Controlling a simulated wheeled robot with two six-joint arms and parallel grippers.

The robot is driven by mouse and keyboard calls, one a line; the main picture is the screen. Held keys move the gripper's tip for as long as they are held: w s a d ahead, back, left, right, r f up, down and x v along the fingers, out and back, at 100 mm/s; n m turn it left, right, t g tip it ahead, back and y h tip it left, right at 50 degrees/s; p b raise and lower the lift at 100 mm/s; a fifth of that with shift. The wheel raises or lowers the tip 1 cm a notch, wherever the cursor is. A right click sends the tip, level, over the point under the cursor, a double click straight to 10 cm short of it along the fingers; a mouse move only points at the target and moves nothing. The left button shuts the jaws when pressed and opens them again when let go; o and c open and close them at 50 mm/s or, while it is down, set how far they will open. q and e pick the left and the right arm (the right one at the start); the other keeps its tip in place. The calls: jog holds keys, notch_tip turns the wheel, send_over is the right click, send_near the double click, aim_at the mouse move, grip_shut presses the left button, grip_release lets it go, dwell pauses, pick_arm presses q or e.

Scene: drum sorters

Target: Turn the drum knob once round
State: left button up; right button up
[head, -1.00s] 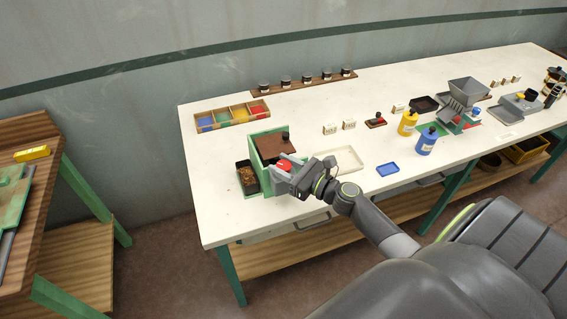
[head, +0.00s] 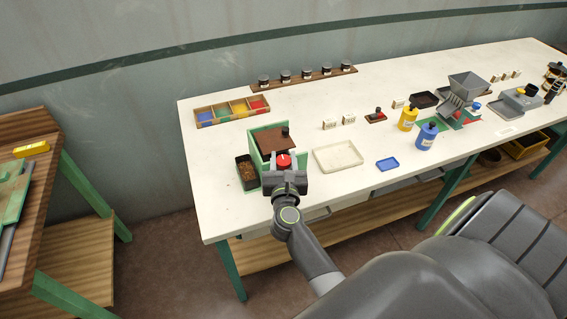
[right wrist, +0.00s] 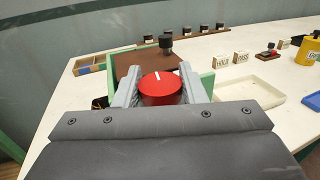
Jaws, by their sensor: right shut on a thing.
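The red drum knob (head: 284,160) is on the front of the green drum sorter box (head: 255,143), which has a brown top with a small black knob. In the right wrist view the red knob (right wrist: 161,89) shows a white mark near its far edge, slightly left of centre. My right gripper (head: 284,161) is shut on the red knob, with one finger on each side; its fingers also show in the right wrist view (right wrist: 160,88). My left gripper is not in view.
A dark bin with brown contents (head: 246,172) stands left of the box. An empty cream tray (head: 338,157) lies to its right, with a small blue tray (head: 388,164) beyond. A tray of coloured compartments (head: 232,111) is behind.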

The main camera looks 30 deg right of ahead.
jog(key=m+g+h+b, duration=0.2)
jog(key=m+g+b, duration=0.1)
jog(key=g+b, duration=0.1)
jog(key=m+g+h+b, duration=0.3)
jog(key=m+g+b, duration=0.1)
jog(key=b, duration=0.3)
jog(key=m+g+h+b, duration=0.3)
jog(key=g+b, duration=0.2)
jog(key=shift+f+m+g+b, duration=0.2)
jog(key=shift+m+g+b, duration=0.1)
jog(key=shift+b, duration=0.05)
jog(key=shift+r+m+g+b, duration=0.25)
jog(key=shift+m+g+b, duration=0.55)
jog(key=shift+g+b, duration=0.45)
jog(key=o, duration=1)
